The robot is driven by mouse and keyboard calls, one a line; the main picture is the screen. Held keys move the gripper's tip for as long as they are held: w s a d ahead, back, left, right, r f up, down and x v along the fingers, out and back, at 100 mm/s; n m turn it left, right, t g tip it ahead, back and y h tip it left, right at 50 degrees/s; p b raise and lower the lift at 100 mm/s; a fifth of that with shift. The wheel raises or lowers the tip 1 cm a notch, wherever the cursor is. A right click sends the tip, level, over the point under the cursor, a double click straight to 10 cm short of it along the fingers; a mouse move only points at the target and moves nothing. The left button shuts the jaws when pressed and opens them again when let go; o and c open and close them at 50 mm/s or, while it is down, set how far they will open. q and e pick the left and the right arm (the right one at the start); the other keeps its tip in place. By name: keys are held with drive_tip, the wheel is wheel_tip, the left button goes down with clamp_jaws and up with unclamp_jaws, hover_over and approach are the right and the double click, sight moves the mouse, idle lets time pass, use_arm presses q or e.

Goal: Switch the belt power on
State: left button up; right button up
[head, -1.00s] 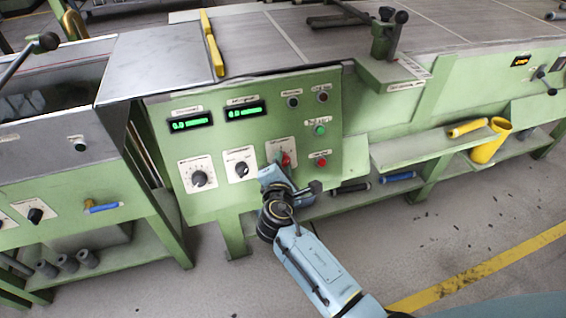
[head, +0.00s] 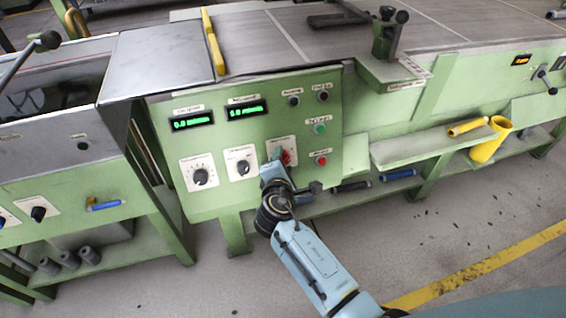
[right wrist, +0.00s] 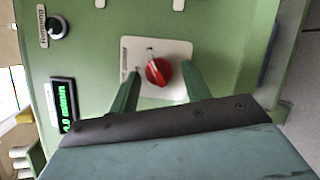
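The red rotary switch (right wrist: 158,71) sits on a white plate (right wrist: 172,50) on the green control panel (head: 235,107). In the head view the red switch (head: 287,157) is partly hidden by my right gripper (head: 279,158). In the right wrist view my right gripper (right wrist: 160,88) is open, with one finger on each side of the red knob and a gap to it. I cannot tell whether the fingertips touch the plate. My left gripper is not in view.
Two green displays (head: 193,122) and two black dials (head: 200,176) are left of the switch. A green button (head: 320,128) and a red button (head: 321,160) are close on its right. A shelf (head: 430,147) juts out further right.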

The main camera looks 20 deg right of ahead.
drive_tip(key=shift+r, duration=0.1)
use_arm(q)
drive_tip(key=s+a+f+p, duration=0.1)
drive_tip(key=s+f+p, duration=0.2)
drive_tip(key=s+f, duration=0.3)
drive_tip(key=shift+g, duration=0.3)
use_arm(e)
drive_tip(key=v, duration=1.3)
drive_tip(key=shift+s, duration=0.2)
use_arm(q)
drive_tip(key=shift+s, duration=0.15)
